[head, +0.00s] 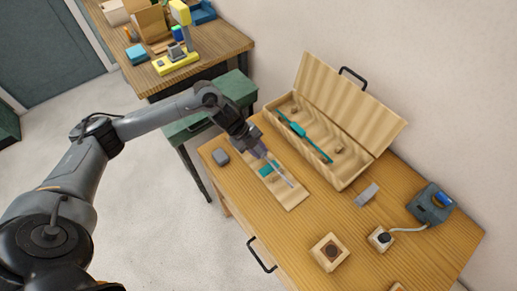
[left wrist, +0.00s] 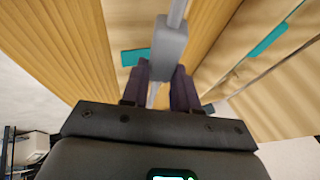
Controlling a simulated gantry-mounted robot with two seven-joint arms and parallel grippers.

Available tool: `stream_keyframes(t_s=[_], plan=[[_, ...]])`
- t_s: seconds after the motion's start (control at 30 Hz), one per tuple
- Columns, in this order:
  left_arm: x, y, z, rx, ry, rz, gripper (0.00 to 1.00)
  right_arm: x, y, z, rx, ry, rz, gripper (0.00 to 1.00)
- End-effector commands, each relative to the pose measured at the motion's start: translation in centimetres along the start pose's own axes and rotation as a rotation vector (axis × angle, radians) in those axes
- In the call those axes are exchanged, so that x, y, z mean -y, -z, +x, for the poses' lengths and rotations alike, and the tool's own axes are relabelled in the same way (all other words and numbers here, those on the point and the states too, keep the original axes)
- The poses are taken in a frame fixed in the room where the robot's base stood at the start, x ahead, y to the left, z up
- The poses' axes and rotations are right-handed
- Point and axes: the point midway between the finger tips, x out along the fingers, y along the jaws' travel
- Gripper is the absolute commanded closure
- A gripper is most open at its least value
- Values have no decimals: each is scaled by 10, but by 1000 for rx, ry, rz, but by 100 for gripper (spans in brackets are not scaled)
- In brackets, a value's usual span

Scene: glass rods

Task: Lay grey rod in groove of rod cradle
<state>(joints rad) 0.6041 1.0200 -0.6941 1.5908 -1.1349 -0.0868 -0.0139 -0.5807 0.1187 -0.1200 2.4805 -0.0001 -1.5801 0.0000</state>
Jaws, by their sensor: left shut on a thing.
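My left gripper (head: 262,153) is shut on the grey rod (head: 283,176), gripping it near its thicker grey sleeve; the sleeve (left wrist: 169,45) shows between the fingers (left wrist: 160,85) in the left wrist view. The rod is over a pale board (head: 293,199) with a teal patch (head: 265,170); I cannot tell whether it touches the board. An open wooden case (head: 346,184) stands to the right, with small tan supports (head: 339,149) inside that look like the rod cradle, though their grooves are too small to make out. A teal rod (head: 312,143) lies inside the case. My right gripper is out of view.
The case's raised lid (head: 350,100) stands behind it. A grey block (head: 220,156) lies left of the board, and another (head: 367,195) lies right of the case. A wooden block with a dark top (head: 330,252) and a blue-grey device (head: 430,203) are at the front right.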

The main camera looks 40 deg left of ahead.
Motion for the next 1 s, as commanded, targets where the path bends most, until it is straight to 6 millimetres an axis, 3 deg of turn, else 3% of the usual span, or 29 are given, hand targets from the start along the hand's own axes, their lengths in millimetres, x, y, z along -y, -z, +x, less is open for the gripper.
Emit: stream_keyframes(t_s=[1.0], plan=[[-4,-4,10,1,0,0,100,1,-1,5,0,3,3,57]])
